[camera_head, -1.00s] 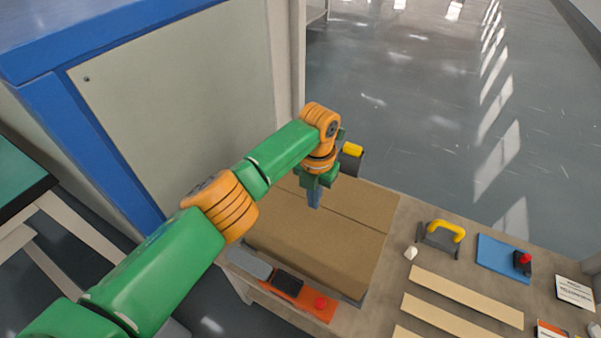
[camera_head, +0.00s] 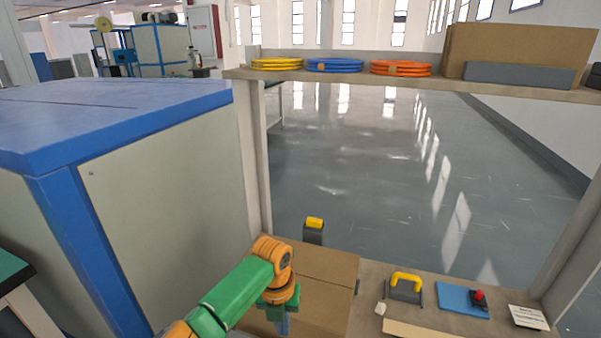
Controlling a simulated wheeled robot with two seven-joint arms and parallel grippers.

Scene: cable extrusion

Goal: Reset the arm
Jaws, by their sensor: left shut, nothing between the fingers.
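My left arm, green with orange joints, comes in from the bottom left of the head view. My left gripper (camera_head: 282,324) points down over the cardboard box (camera_head: 325,303), near the bottom edge of the picture. It is shut with nothing visible in it, and its fingertips are close to the lower picture edge. I cannot tell whether it touches the box. My right arm and gripper are not in view.
A tape dispenser (camera_head: 314,230) stands behind the box. A yellow-handled tool (camera_head: 405,288) and a blue board (camera_head: 462,300) lie to the right. A shelf (camera_head: 350,76) above holds yellow, blue and orange cable coils (camera_head: 400,68). A blue-topped cabinet (camera_head: 165,215) stands left.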

